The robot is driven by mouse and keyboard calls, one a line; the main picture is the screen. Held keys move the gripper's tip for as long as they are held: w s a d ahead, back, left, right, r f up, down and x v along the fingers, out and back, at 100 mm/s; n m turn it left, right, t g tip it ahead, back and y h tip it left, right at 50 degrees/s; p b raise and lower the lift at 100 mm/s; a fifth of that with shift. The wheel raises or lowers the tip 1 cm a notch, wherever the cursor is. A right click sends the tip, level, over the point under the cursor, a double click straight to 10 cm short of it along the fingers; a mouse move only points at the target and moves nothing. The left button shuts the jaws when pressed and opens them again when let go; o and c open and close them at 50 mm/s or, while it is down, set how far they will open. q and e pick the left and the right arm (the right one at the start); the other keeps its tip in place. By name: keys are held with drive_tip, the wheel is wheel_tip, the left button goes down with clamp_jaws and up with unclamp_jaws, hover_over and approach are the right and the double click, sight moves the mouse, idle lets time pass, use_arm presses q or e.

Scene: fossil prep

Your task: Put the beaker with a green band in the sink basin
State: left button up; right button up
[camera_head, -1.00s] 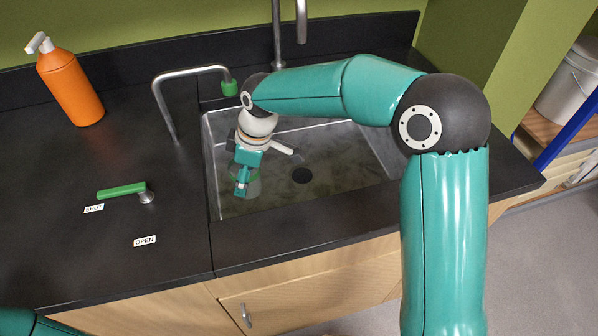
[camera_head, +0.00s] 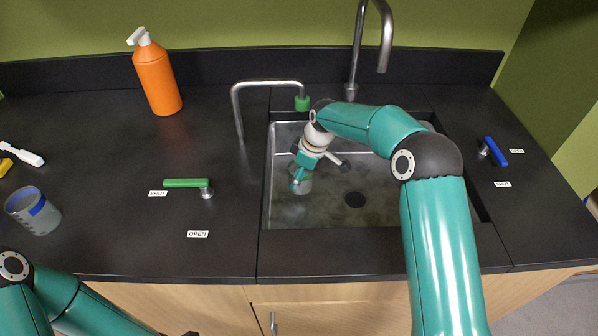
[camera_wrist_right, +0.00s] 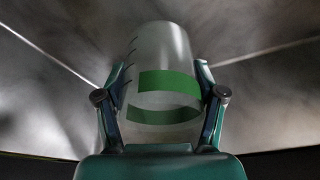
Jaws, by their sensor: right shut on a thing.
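The beaker with a green band (camera_wrist_right: 165,60) is clear and shows between the fingers of my right gripper (camera_wrist_right: 160,110) in the right wrist view. In the head view the beaker (camera_head: 301,184) is partly hidden by my right gripper (camera_head: 299,178), which is shut on it inside the sink basin (camera_head: 400,212). The basin is steel with a dark round drain. I cannot tell whether the beaker touches the basin floor. My left arm shows at the lower left of the head view, but its gripper fingers are not clearly seen.
A beaker with a blue band (camera_head: 38,212) stands on the left counter. An orange pump bottle (camera_head: 158,78), a green lever (camera_head: 186,183) and a blue lever (camera_head: 495,151) are on the worktop. A bent pipe (camera_head: 265,86) and a tall faucet (camera_head: 358,50) rise behind the basin.

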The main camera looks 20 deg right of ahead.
drive_tip(key=w+f, duration=0.2)
drive_tip(key=shift+w+d+f+p, duration=0.1)
drive_tip(key=shift+w+d+p, duration=0.2)
drive_tip(key=shift+d+p, duration=0.05)
drive_tip(key=o, duration=1.8)
drive_tip(key=shift+b+v, duration=0.45)
drive_tip(key=shift+v, duration=3.35)
drive_tip(key=shift+a+f, duration=0.1)
